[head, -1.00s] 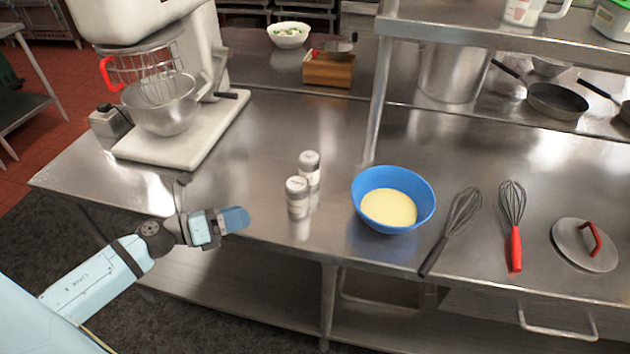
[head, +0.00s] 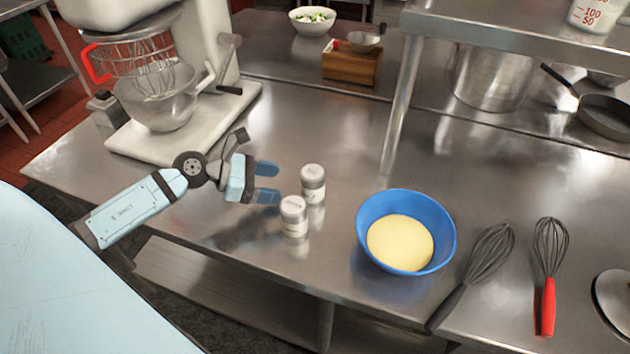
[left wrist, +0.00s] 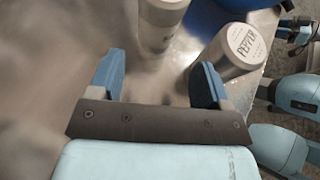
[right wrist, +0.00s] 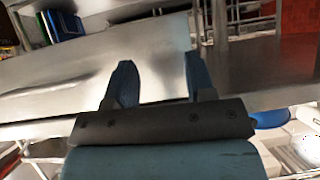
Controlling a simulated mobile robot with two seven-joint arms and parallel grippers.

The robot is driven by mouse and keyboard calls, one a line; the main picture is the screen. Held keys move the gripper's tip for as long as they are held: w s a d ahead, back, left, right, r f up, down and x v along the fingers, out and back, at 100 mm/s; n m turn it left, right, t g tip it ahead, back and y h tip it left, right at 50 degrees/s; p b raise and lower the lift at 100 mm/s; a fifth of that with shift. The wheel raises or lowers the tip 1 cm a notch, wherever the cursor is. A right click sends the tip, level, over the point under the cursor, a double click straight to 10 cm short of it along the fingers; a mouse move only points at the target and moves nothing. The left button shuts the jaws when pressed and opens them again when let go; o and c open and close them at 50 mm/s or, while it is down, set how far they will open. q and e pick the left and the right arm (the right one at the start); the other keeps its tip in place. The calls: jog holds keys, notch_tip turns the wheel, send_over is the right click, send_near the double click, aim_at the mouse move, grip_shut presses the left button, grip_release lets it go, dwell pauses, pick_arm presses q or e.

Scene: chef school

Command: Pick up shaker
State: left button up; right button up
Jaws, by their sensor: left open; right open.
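In the left wrist view the shaker labelled PEPPER (left wrist: 238,50) is just beyond the right finger, and the other shaker (left wrist: 160,25) is ahead, between the finger lines. My left gripper (head: 267,182) is open and empty, just left of both shakers, fingers pointing at them. My right gripper (right wrist: 156,85) is open and empty; it is outside the head view.
A blue bowl (head: 365,226) of pale yellow contents stands right of the shakers, with a black whisk (head: 475,270) and red-handled whisk (head: 548,275) beyond. A stand mixer (head: 215,110) stands behind my left arm. A shelf post (head: 400,100) rises behind the bowl.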

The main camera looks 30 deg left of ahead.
aim_at(311, 188)
pick_arm(q)
jog(key=x, duration=0.4)
jog(key=shift+w, duration=0.1)
jog(key=shift+w+d+f, duration=0.1)
jog(key=shift+w, duration=0.05)
jog(key=shift+w+d+p, duration=0.15)
jog(key=shift+d+p, duration=0.05)
jog(key=shift+p, duration=0.15)
jog(key=x, duration=0.3)
jog(key=shift+w+d+f+p, duration=0.15)
jog(key=shift+w+d+p, duration=0.15)
jog(key=shift+p, duration=0.1)
jog(key=shift+w+d+f, duration=0.25)
jog(key=shift+d, duration=0.05)
